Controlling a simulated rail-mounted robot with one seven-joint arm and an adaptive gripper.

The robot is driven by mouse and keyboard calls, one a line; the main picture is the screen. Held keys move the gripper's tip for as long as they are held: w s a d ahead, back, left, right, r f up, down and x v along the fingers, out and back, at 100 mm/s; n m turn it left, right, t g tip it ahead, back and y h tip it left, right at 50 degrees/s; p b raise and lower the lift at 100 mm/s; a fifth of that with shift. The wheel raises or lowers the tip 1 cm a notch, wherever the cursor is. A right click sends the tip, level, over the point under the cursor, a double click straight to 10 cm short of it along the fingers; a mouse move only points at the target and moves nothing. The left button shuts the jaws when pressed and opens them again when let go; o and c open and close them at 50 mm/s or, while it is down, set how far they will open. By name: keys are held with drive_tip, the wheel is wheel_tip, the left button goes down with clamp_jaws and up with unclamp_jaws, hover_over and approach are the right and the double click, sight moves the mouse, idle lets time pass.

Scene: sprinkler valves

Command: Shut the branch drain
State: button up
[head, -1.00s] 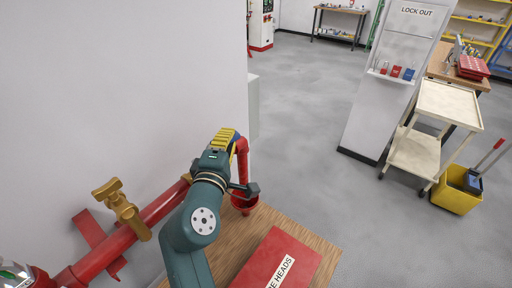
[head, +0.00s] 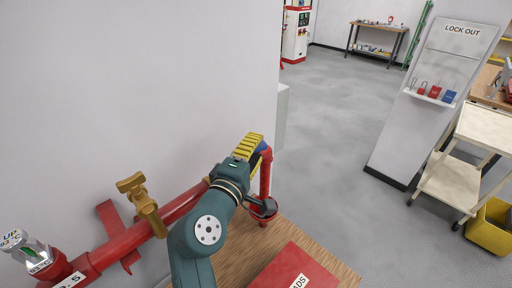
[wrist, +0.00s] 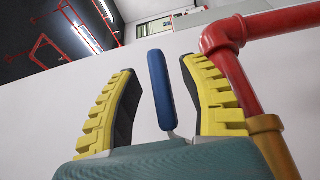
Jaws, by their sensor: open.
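A blue lever handle (wrist: 160,85) stands upright between the two yellow-padded fingers of my gripper (wrist: 157,72) in the wrist view. The fingers are open, with a gap on both sides of the handle. The lever's pale stem runs down behind my gripper's body. A red drain pipe (wrist: 238,75) with an elbow and a brass fitting (wrist: 268,140) is just right of the fingers. In the head view my gripper (head: 249,147) is by the top of the red drop pipe (head: 265,178), and a bit of the blue handle (head: 265,147) shows. The valve body is hidden by my arm.
A red pipe (head: 180,205) with a brass fitting (head: 140,203) runs along the wall at left. A wooden bench (head: 232,262) holds a red box (head: 300,268). A lockout board (head: 430,100) and cart (head: 450,180) stand right.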

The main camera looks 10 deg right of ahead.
drive_tip(key=v, duration=1.1)
drive_tip(key=shift+s, duration=0.25)
drive_tip(key=shift+a, duration=0.1)
